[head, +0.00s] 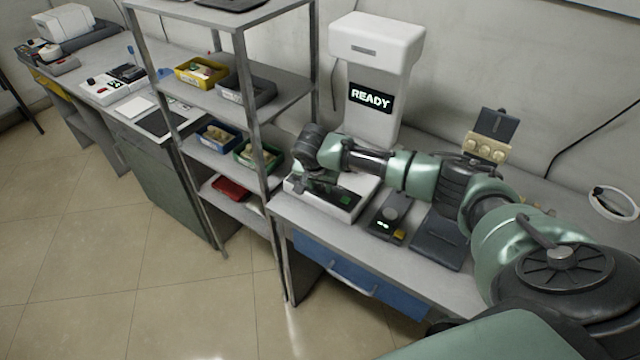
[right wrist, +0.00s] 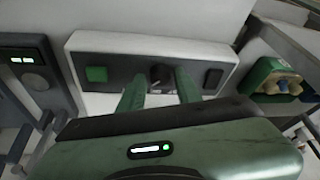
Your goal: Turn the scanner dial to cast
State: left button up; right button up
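The scanner (head: 375,65) is a tall white unit on the bench, with a screen (head: 370,97) reading READY. Its low white base carries a front panel, which also shows in the right wrist view (right wrist: 120,45). On that panel are a green square button (right wrist: 96,74), a small dark round dial (right wrist: 160,73) and a dark square button (right wrist: 213,78). My right gripper (right wrist: 161,84) is open, its two green fingers on either side of the dial with gaps visible. In the head view the gripper (head: 316,184) is over the base and hides the dial. My left gripper is not in view.
A metal shelf rack (head: 246,95) with bins stands left of the scanner. A small dark device (head: 388,218) with a round knob sits right of the base, beside a dark tray (head: 440,240). A green holder (right wrist: 275,80) stands at right in the wrist view.

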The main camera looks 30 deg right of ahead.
grip_shut()
